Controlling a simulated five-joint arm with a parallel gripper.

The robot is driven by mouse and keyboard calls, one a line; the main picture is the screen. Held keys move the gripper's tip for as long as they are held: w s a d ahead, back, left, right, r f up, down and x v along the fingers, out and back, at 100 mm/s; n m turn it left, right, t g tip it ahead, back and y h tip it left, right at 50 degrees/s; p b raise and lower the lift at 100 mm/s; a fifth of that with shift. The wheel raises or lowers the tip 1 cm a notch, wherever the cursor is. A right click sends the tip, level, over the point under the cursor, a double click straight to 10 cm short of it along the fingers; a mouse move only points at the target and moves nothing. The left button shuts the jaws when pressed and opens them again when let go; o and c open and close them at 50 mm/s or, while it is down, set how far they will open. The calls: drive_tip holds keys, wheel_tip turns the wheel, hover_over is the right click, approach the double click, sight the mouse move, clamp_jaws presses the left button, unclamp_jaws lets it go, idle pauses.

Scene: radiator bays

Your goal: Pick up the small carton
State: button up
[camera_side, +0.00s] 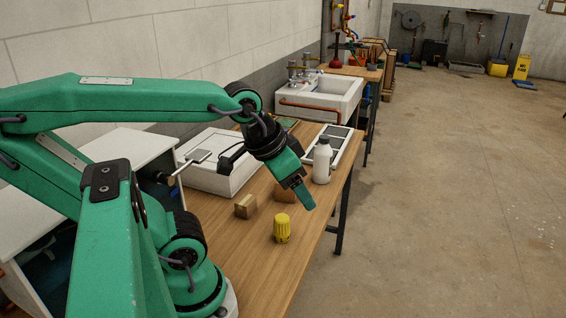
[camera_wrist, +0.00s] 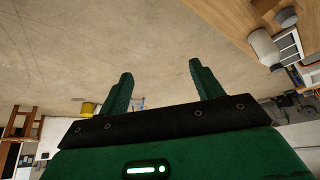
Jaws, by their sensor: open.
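Two small box shapes stand on the wooden bench in the side view. One is a tan carton (camera_side: 245,206) with a lighter band, left of my gripper. The other is a brown block (camera_side: 285,192), partly behind my gripper; I cannot tell which is the small carton. My gripper (camera_side: 307,200) hangs tilted over the bench, to the right of both boxes. In the wrist view my gripper (camera_wrist: 159,70) has its two fingers spread with nothing between them. That view looks mostly at the floor, and neither box shows clearly in it.
A yellow ribbed knob (camera_side: 282,228) stands near the bench's front edge. A white bottle (camera_side: 321,165) and a tray with dark panels (camera_side: 340,138) are behind my gripper. A white box (camera_side: 232,178) lies at the left, and a sink (camera_side: 330,92) is farther back. Open floor lies right.

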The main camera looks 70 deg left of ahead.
drive_tip(key=w+a+f+n+g+y, duration=0.1)
drive_tip(key=w+a+f+n, duration=0.15)
drive_tip(key=a, duration=0.25)
drive_tip(key=n+g+h, duration=0.1)
drive_tip(key=n+g, duration=0.4)
drive_tip(key=n, duration=0.1)
hover_over(245, 200)
drive_tip(key=f, duration=1.3)
drive_tip(key=shift+w+d, duration=0.1)
drive_tip(key=shift+w, duration=0.15)
drive_tip(key=shift+s+f, duration=0.1)
drive_tip(key=shift+f, duration=1.25)
drive_tip(key=shift+s+f, duration=0.1)
drive_tip(key=shift+f, duration=2.5)
